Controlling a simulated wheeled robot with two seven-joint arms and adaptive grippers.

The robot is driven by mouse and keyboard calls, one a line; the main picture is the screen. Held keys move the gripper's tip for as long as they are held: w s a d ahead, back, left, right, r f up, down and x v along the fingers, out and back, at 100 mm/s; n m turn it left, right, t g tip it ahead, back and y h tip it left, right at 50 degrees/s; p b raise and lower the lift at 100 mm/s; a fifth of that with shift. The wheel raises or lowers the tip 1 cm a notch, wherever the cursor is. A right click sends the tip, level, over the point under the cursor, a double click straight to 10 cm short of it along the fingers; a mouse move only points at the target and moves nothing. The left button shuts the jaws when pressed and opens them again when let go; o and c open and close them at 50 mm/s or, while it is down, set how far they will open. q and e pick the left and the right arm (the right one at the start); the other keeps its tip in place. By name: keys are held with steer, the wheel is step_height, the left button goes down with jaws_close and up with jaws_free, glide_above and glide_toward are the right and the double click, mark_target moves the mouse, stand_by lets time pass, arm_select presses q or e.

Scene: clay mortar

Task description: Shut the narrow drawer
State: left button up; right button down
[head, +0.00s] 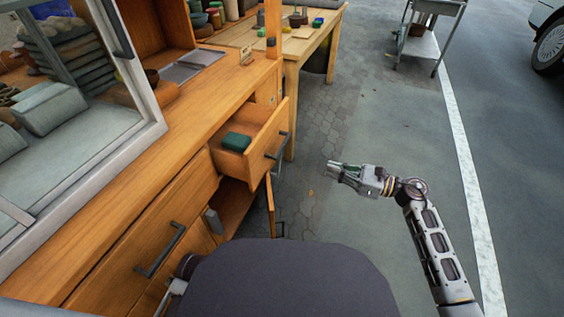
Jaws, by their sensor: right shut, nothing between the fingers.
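The narrow drawer (262,136) stands pulled out of the wooden counter, with a dark bar handle on its front. A dark green block (236,142) lies inside it. My right gripper (332,170) is shut and empty, pointing left. In the picture it is to the right of the drawer front, apart from it, over the paving. My left gripper is not in view; only a bit of my left arm shows low at the left.
Below the drawer, a cupboard door (270,205) stands open. A wide drawer (150,245) to the left is shut. A wooden table (300,48) stands behind and a metal cart (436,6) is farther back. Open pavement lies to the right.

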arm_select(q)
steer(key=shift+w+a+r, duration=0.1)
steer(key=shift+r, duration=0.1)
arm_select(e)
steer(key=shift+a+f, duration=0.2)
arm_select(q)
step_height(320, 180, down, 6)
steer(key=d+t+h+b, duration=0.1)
steer(key=b, duration=0.2)
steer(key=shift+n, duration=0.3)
arm_select(e)
steer(key=x, duration=1.4)
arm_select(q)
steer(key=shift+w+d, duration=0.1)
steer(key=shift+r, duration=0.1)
arm_select(e)
steer(key=shift+a, duration=0.15)
